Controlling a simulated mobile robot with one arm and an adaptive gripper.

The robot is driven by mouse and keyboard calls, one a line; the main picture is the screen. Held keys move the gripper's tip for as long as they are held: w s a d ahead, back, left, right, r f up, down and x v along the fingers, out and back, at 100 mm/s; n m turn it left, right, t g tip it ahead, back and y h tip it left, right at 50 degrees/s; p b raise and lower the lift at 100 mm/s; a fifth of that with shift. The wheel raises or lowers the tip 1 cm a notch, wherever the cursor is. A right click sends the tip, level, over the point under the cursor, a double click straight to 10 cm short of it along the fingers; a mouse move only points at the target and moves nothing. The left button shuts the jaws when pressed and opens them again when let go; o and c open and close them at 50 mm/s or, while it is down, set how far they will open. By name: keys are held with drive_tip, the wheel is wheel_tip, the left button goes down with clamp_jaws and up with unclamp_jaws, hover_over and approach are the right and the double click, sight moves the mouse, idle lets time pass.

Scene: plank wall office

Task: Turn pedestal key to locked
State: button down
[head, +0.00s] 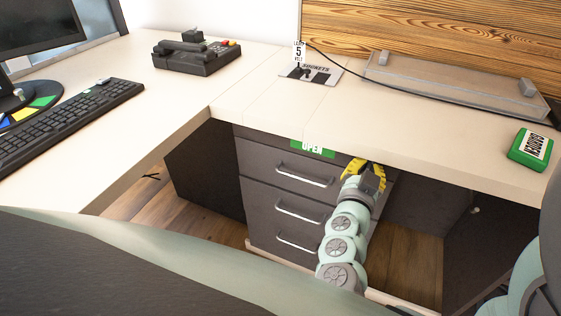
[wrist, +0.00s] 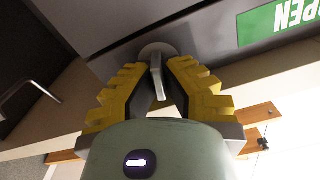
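The grey drawer pedestal (head: 262,190) stands under the desk, its drawers closed. A green label reading OPEN (head: 313,148) is at its top edge; it also shows upside down in the wrist view (wrist: 275,24). My gripper (head: 366,170) is at the upper right of the pedestal front. In the wrist view my gripper (wrist: 164,72) has its yellow fingers open on either side of a thin grey key (wrist: 156,80). The key sticks out from a round lock plate (wrist: 157,50). A narrow gap seems to show beside the key. The key is hidden in the head view.
The desk top (head: 240,95) overhangs the pedestal closely above my gripper. On it are a black telephone (head: 197,55), a sockets plate (head: 312,73), a grey tray (head: 455,85) and a green box (head: 531,148). Drawer handles (head: 300,176) project below.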

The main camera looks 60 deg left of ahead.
drive_tip(key=c, duration=1.1)
unclamp_jaws()
drive_tip(key=v, duration=1.2)
drive_tip(key=shift+o, duration=0.3)
